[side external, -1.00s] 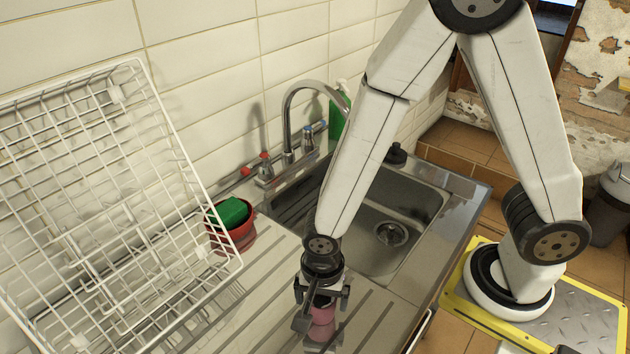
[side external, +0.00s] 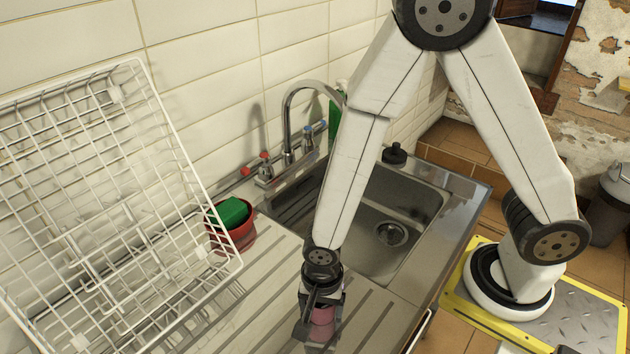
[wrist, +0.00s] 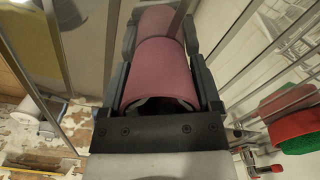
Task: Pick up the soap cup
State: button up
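A pink cup (side external: 321,321) stands on the ribbed metal drainboard at the front. My gripper (side external: 322,325) points down with its fingers on either side of this cup. In the wrist view the pink cup (wrist: 158,75) fills the space between the dark fingers of my gripper (wrist: 163,45), with little or no gap. I cannot tell whether the fingers press on it. A red cup (side external: 236,236) with a green block (side external: 229,212) in it stands by the tiled wall; it also shows in the wrist view (wrist: 292,103). The frames do not show which is the soap cup.
A white wire rack (side external: 120,200) leans over the left side. The sink basin (side external: 405,210) with its tap (side external: 288,125) lies right of the red cup. A dark bottle top (side external: 394,154) stands at the basin's back edge. The drainboard (side external: 275,265) between the cups is clear.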

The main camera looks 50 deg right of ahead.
jog(key=c, duration=0.8)
jog(key=shift+o, duration=0.2)
jog(key=shift+r, duration=0.3)
notch_tip(320, 180, up, 9)
dwell(1.0)
jog(key=shift+r, duration=0.2)
dwell(0.6)
